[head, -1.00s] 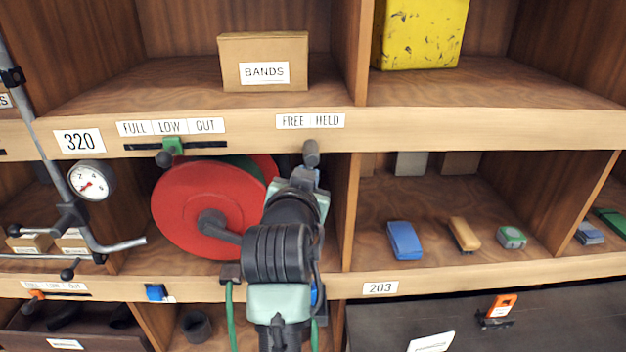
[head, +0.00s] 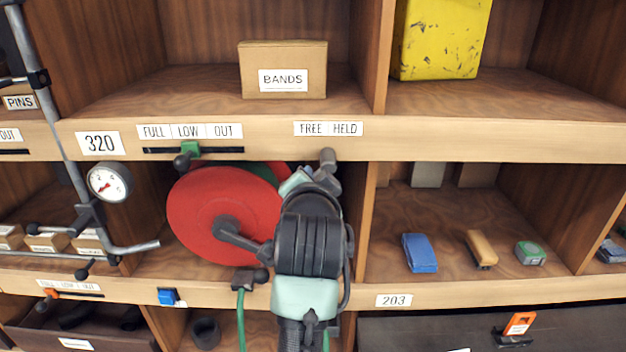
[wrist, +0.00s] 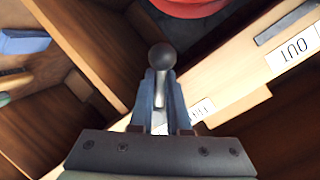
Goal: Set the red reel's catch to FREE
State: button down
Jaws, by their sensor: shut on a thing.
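The red reel (head: 205,215) sits in the bay under the shelf edge marked 320, with a grey crank on its face. The FREE/HELD label (head: 328,128) is on the shelf edge above and right of it. The catch's dark knob (head: 328,157) hangs just under the label, near the line between the two words. In the wrist view the round knob (wrist: 160,56) stands beyond my gripper (wrist: 163,88), whose fingers are shut on the catch's stem.
Left of the catch is a FULL/LOW/OUT slider with a green tab (head: 191,148). A grey pole with a gauge (head: 109,182) stands at the left. A shelf divider (head: 367,215) is close to the right of my arm. A BANDS box (head: 283,70) is above.

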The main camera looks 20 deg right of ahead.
dwell(0.3)
jog(key=c, duration=0.9)
grip_release()
jog(key=shift+s, duration=0.1)
jog(key=b+v, duration=0.3)
jog(key=v, duration=0.9)
jog(key=shift+s+a+b, duration=0.2)
jog(key=shift+s+b, duration=0.1)
jog(key=shift+s, duration=0.05)
jog(key=shift+r, duration=0.1)
